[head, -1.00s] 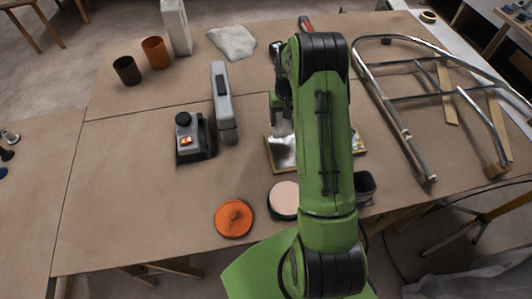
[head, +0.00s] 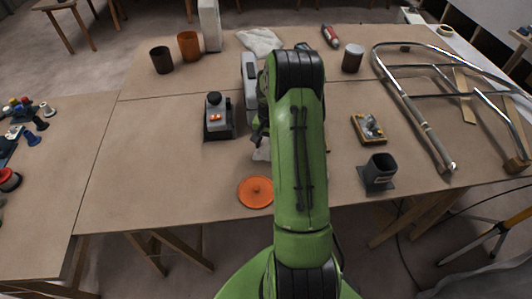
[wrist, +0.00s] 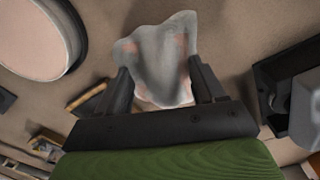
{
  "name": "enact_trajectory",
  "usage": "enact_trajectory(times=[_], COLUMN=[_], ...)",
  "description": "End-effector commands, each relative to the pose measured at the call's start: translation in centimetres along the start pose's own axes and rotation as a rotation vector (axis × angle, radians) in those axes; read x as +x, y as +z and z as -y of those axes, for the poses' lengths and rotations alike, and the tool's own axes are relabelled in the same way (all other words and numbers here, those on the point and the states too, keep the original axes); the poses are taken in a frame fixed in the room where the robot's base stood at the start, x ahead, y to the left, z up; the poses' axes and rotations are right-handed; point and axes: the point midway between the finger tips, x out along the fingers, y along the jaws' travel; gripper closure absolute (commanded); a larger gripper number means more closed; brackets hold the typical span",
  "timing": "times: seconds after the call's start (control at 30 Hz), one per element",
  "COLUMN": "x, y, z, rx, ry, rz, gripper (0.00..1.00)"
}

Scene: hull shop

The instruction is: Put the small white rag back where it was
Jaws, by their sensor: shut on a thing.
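The small white rag (wrist: 160,58) is in the wrist view, crumpled and greyish-white with faint pinkish patches. My gripper (wrist: 160,82) is shut on it, with a dark finger on either side, and the rag stands out beyond the fingertips. In the head view my arm covers most of the gripper, and only a pale bit of the rag (head: 261,154) shows at the arm's left edge, above the brown table (head: 160,195). A bigger white cloth (head: 259,40) lies flat at the back of the table.
A grey-black device (head: 217,118) and an orange lid (head: 255,191) are left of my arm. A grey holder (head: 379,170) and a yellow-edged block (head: 368,128) are to its right, before the metal frame (head: 425,125).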

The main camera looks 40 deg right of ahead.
Motion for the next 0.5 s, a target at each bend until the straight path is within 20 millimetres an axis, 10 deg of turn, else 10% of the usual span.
enact_trajectory(times=[0.5], x=[3.7], y=[0.0], z=[0.0], rx=[-0.002], ry=[0.0], rz=[0.001], gripper=[0.6])
